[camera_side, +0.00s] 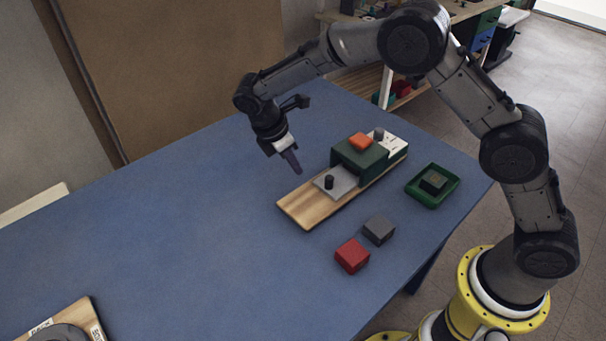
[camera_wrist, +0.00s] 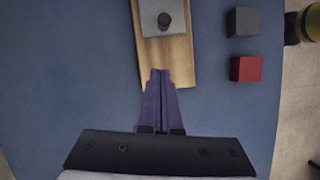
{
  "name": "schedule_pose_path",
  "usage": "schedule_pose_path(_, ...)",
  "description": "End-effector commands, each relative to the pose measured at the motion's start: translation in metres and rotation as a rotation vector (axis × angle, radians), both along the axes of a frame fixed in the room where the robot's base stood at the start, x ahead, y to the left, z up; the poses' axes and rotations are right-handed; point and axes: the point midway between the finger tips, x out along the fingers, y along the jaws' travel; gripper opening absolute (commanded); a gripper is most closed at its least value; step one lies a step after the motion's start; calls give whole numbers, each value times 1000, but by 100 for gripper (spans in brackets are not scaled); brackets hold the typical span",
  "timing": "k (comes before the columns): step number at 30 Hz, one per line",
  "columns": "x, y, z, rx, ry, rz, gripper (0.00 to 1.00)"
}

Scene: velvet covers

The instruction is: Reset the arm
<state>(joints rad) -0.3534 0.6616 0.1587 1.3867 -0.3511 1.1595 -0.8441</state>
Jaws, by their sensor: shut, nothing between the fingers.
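My gripper (camera_side: 296,168) is shut and empty. In the side view it hangs in the air above the blue table, near the left end of a wooden board (camera_side: 299,208). In the wrist view the fingers (camera_wrist: 161,75) are together, pointing toward the board's near end (camera_wrist: 168,67). The board carries a grey plate with a dark knob (camera_side: 329,181), a green block (camera_side: 352,160) with an orange piece (camera_side: 361,140) on top, and a white part with another dark knob (camera_side: 379,134) at its far end.
A grey cube (camera_side: 379,230) and a red cube (camera_side: 352,257) sit in front of the board. A green tray (camera_side: 447,193) holding a dark green block stands near the right table edge. Another wooden board (camera_side: 75,318) lies at lower left. The table's left middle is clear.

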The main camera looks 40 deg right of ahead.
Motion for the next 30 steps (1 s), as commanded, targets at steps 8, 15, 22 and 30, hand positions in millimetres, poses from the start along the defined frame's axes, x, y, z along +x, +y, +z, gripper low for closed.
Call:
schedule_pose_path(8,5,1,28,7,-19,-14,0)
schedule_pose_path(15,-6,-36,123,70,-175,-92,0)
schedule_pose_path(22,-66,-77,201,158,-335,-242,0)
schedule_pose_path(30,-161,-107,245,282,-524,-494,0)
